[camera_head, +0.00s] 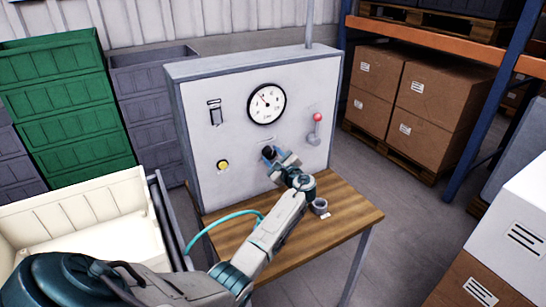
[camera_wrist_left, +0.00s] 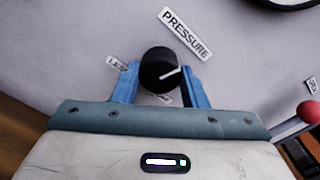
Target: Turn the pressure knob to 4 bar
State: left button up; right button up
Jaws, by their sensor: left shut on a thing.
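The black pressure knob (camera_head: 268,151) sits on the front of the grey panel (camera_head: 205,135). In the left wrist view, the knob (camera_wrist_left: 160,68) lies between the two blue fingers of my left gripper (camera_wrist_left: 160,83), which is shut on it. Its white mark points right and slightly up in that view. A PRESSURE label (camera_wrist_left: 185,33) is beside the knob; a smaller label (camera_wrist_left: 117,63) is partly hidden by a finger. The round gauge (camera_head: 266,104) is above the knob; its needle points up and left, its numbers too small to read surely. My right gripper is out of view.
A red-tipped lever (camera_head: 317,122) is right of the knob, a yellow button (camera_head: 223,165) lower left and a switch (camera_head: 215,112) upper left. A small grey cup-like part (camera_head: 319,206) stands on the wooden table (camera_head: 350,213). A cream bin (camera_head: 75,210) is at left.

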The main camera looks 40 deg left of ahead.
pick_arm(q)
jog(key=shift+f, duration=0.1)
jog(key=o, duration=1)
jog(key=shift+d, duration=0.1)
jog(key=shift+s+d, duration=0.1)
jog(key=shift+d, duration=0.15)
jog(key=shift+b+v, duration=1.6)
jog(key=shift+v, duration=3.45)
